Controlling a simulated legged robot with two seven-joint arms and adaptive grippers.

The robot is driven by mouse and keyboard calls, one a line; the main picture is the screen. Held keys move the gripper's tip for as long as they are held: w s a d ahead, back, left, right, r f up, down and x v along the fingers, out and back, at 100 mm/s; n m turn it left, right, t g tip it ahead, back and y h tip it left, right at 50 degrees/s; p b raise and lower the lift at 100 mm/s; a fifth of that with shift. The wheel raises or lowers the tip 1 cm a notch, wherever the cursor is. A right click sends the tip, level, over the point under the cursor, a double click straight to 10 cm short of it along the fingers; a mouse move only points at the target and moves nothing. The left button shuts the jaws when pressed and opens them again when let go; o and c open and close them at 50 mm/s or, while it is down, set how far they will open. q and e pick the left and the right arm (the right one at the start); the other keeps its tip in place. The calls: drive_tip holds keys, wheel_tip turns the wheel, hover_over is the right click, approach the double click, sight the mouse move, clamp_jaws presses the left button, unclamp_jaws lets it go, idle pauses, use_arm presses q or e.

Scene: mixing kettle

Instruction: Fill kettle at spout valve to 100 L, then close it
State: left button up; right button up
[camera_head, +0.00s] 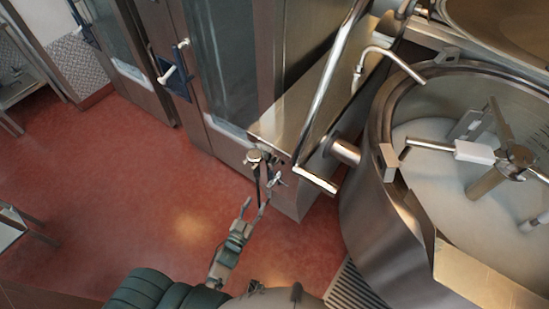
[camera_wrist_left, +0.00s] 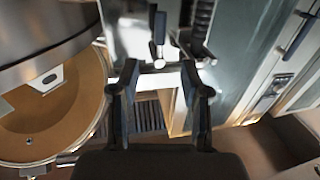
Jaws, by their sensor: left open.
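The large steel kettle (camera_head: 375,215) stands at the right in the head view, with a pale grey-white surface inside it around a mixing arm (camera_head: 474,151). A thin curved spout (camera_head: 387,52) hangs its tip over the kettle's rim; I see no clear stream from it. Small valve fittings (camera_head: 255,157) stick out from the corner of the steel console. My left gripper (camera_head: 256,204) is open and empty, just short of these fittings. In the left wrist view, a dark handle with a light tip (camera_wrist_left: 159,62) shows ahead, between the open fingers (camera_wrist_left: 158,78). My right gripper is not in view.
A steel console (camera_head: 300,110) with a long rail stands beside the kettle. Glass-doored cabinets (camera_head: 220,60) line the back. A second kettle (camera_head: 500,25) is at the top right. A floor grate (camera_head: 350,288) lies by the kettle. The red floor (camera_head: 120,170) at the left is mostly clear.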

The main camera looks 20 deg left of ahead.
use_arm(q)
drive_tip(key=b, duration=0.1)
approach(270, 176)
drive_tip(key=w+b, duration=0.1)
drive_tip(key=w, duration=0.2)
drive_tip(key=w+d+b, duration=0.1)
drive_tip(key=w, duration=0.3)
drive_tip(key=w+b, duration=0.2)
drive_tip(key=w, duration=0.1)
drive_tip(key=shift+w+d+f, duration=0.15)
drive_tip(key=shift+w+d, duration=0.2)
drive_tip(key=shift+d, duration=0.05)
drive_tip(key=shift+w+a, duration=0.1)
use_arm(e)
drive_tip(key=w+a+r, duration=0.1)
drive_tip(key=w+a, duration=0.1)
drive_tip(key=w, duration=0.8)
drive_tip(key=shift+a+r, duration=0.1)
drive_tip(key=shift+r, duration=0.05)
use_arm(q)
clamp_jaws()
